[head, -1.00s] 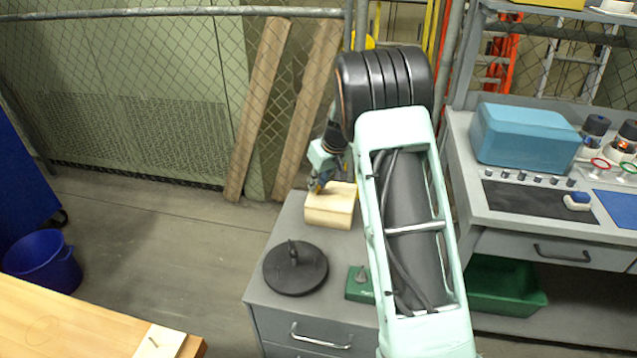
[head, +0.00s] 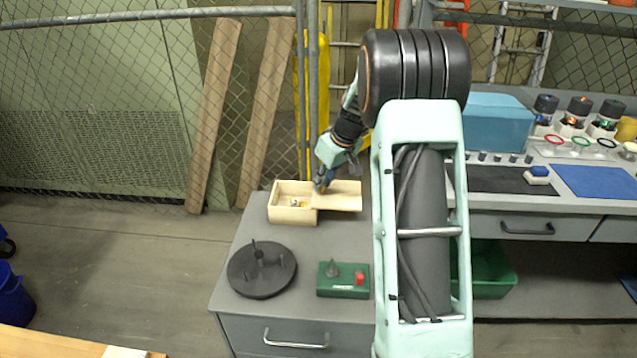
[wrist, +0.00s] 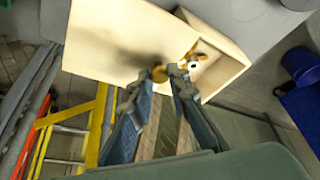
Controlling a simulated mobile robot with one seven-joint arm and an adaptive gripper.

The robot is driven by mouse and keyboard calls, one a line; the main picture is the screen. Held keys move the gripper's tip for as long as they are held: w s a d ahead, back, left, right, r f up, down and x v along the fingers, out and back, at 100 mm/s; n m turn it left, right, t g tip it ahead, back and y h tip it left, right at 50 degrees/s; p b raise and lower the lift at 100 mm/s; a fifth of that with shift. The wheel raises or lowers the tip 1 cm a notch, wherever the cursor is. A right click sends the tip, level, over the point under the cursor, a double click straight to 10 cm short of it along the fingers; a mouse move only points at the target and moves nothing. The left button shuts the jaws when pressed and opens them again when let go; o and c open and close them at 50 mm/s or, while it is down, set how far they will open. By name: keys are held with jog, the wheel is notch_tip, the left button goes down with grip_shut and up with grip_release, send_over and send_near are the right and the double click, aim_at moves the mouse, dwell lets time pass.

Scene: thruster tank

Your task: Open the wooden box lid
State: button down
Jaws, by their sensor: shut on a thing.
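The pale wooden box (head: 278,208) stands on the grey cabinet in the head view, with its left part uncovered. Its flat lid (head: 345,195) is slid to the right and overhangs the box's right side. My gripper (head: 321,187) is at the lid's left end. In the wrist view, my gripper's fingertips (wrist: 158,78) are shut around a small round tan knob (wrist: 158,72) on the lid (wrist: 105,45). The open box (wrist: 232,72) shows to the right of the lid, with a small orange and white thing (wrist: 193,62) inside.
A round black stand with pegs (head: 262,272) and a green control box with a red button (head: 343,280) sit in front on the cabinet (head: 225,290). A bench with a blue case (head: 497,122) stands at right. Mesh fencing (head: 90,100) is behind.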

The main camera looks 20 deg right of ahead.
aim_at(335, 202)
jog(key=c, duration=1.8)
grip_release()
jog(key=v, duration=1.2)
